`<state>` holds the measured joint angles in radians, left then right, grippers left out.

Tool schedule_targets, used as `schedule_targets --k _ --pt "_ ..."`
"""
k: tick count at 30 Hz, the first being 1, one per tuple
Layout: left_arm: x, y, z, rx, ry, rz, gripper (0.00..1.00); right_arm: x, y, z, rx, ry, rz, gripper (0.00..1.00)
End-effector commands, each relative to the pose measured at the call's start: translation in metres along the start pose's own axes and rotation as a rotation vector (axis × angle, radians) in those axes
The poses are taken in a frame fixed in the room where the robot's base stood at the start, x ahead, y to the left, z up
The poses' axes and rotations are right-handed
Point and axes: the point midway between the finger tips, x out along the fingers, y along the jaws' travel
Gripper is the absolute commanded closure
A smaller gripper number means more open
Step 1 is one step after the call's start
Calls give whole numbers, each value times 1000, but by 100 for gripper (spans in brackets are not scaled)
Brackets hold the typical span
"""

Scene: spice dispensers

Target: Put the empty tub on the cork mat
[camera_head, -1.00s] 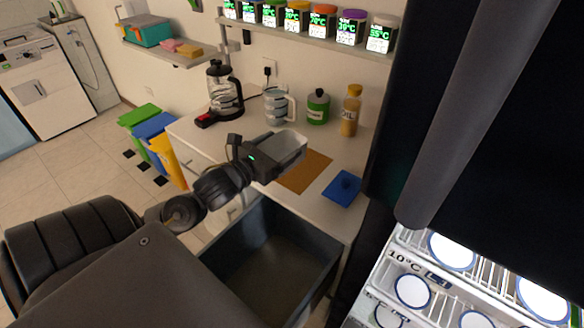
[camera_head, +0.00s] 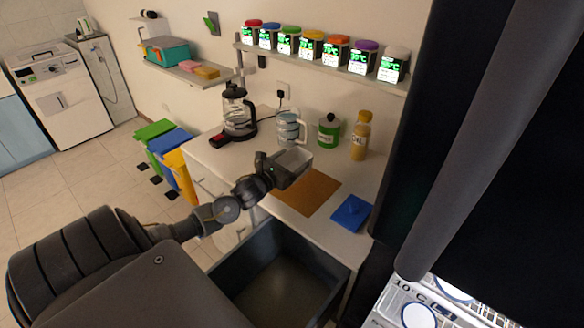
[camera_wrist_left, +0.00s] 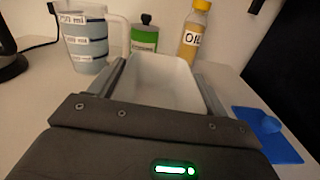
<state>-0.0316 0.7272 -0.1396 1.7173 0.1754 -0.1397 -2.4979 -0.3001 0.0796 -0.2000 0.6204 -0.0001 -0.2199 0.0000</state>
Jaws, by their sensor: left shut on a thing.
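The empty tub (camera_head: 295,158) is white and open at the top. My left gripper (camera_head: 285,168) is shut on it, and in the left wrist view the tub (camera_wrist_left: 160,85) sits between the two fingers (camera_wrist_left: 163,92). The cork mat (camera_head: 307,192) is a flat brown sheet on the white counter. In the head view the tub shows at the mat's far left edge; I cannot tell how high it is above the counter. My right gripper is not in view.
A blue lid (camera_head: 351,213) lies right of the mat. An open drawer (camera_head: 280,280) juts out in front. Spice dispensers (camera_head: 313,46) line the shelf above.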

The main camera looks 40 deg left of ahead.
Motion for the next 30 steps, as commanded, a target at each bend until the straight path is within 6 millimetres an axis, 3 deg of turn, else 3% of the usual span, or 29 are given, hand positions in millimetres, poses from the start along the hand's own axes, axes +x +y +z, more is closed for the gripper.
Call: schedule_targets --k 9,18,29,30 --pt "8 4 -11 -1 0 0 55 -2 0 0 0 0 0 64" --pt "9 3 -42 0 -1 0 55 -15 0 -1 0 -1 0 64" --pt "9 2 -47 1 -1 -1 55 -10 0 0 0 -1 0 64" --pt "9 2 -46 1 0 0 18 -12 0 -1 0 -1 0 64"
